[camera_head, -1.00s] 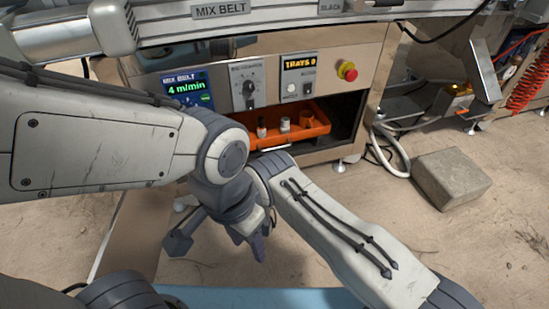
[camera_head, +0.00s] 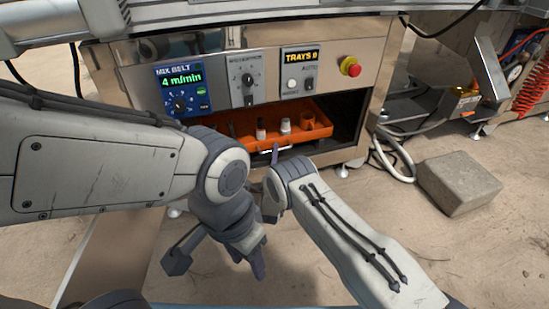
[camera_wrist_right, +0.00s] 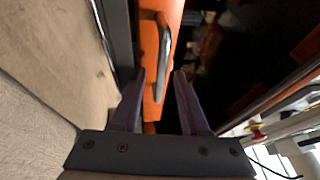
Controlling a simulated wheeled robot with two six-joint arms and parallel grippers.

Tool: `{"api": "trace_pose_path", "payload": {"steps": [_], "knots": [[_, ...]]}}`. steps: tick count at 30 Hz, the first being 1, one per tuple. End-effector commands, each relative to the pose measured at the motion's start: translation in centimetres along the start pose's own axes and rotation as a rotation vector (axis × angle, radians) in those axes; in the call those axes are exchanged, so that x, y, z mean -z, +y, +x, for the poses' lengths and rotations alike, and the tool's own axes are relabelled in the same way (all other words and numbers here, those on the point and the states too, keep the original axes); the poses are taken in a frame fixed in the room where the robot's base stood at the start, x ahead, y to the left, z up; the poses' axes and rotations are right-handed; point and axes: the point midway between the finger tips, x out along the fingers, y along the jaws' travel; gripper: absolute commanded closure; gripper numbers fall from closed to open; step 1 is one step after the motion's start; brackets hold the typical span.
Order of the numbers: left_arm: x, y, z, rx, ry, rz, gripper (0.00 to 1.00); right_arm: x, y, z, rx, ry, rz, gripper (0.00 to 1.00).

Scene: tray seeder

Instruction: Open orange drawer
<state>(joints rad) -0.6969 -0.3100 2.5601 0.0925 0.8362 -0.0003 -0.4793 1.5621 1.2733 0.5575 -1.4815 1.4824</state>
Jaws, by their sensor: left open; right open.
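The orange drawer (camera_head: 314,133) sits in the dark opening of the metal cabinet, with small bottles and an orange cup in it. Its pale bar handle (camera_head: 287,149) is on the front. In the right wrist view the orange front (camera_wrist_right: 152,112) and handle (camera_wrist_right: 163,50) show. My right gripper (camera_head: 275,156) is at the handle. In the wrist view its open fingers (camera_wrist_right: 160,78) are on either side of the handle's line, not closed on it. My left gripper (camera_head: 218,262) is open and empty, low in front of the cabinet, away from the drawer.
Above the drawer is the control panel with a blue display (camera_head: 182,88), a knob (camera_head: 248,80) and a red stop button (camera_head: 350,67). A concrete block (camera_head: 458,182) and a white hose (camera_head: 395,165) lie to the right. Sandy floor is free in front.

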Motion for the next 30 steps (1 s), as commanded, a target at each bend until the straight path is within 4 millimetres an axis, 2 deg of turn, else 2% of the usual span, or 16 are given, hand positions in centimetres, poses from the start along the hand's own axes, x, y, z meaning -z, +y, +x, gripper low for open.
{"api": "trace_pose_path", "payload": {"steps": [8,12,30], "knots": [[0.00,0.00,0.05,0.000,0.000,0.000,0.50,0.00,-0.09,0.23,0.000,0.000,0.000,0.55],[0.00,0.00,0.05,0.000,0.000,0.000,0.50,-0.01,-0.07,0.21,0.000,0.000,-0.001,1.00],[0.00,0.00,0.05,0.000,0.000,0.000,0.50,-0.03,-0.04,0.17,0.000,-0.001,-0.001,1.00]]}}
